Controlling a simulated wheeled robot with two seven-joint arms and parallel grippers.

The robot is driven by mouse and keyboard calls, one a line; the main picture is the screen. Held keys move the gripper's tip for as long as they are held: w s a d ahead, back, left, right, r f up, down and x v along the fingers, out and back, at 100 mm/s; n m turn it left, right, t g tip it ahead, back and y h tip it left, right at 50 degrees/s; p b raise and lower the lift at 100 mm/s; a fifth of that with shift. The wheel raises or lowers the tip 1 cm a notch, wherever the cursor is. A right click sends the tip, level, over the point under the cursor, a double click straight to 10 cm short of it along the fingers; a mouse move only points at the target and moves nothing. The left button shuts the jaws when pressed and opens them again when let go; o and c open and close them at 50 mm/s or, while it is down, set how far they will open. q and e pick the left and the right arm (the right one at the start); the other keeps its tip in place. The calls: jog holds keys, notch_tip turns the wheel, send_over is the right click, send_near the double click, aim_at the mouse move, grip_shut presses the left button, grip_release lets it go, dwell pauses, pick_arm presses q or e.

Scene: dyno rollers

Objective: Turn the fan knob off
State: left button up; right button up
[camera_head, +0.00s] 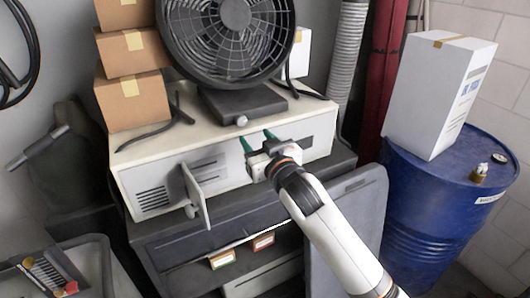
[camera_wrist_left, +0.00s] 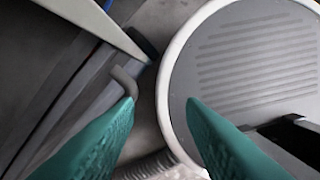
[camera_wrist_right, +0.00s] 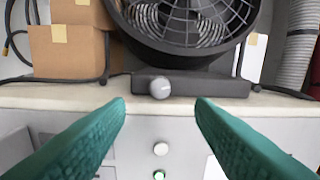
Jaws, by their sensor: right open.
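The black fan (camera_head: 226,36) stands on the white cabinet, and its base carries a round grey knob (camera_head: 241,121) at the front. The knob shows in the right wrist view (camera_wrist_right: 160,88), centred beyond the fingertips and apart from them. My right gripper (camera_head: 257,140) is open, its teal fingers in front of the cabinet face just below the knob. Nothing is between its fingers. My left gripper (camera_wrist_left: 160,103) shows only in its own wrist view, open, with its fingers apart near a round pale-rimmed surface. I cannot tell which way the knob is set.
The white cabinet (camera_head: 150,188) has an open small door (camera_head: 194,190) and front buttons (camera_wrist_right: 160,149). Cardboard boxes (camera_head: 134,98) stack left of the fan. A blue drum (camera_head: 430,200) with a white box (camera_head: 436,95) stands right. A black cable (camera_head: 155,132) lies on the cabinet top.

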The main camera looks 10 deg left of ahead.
jog(key=shift+b+v, duration=0.3)
jog(key=shift+v, duration=1.75)
jog(key=shift+c, duration=0.3)
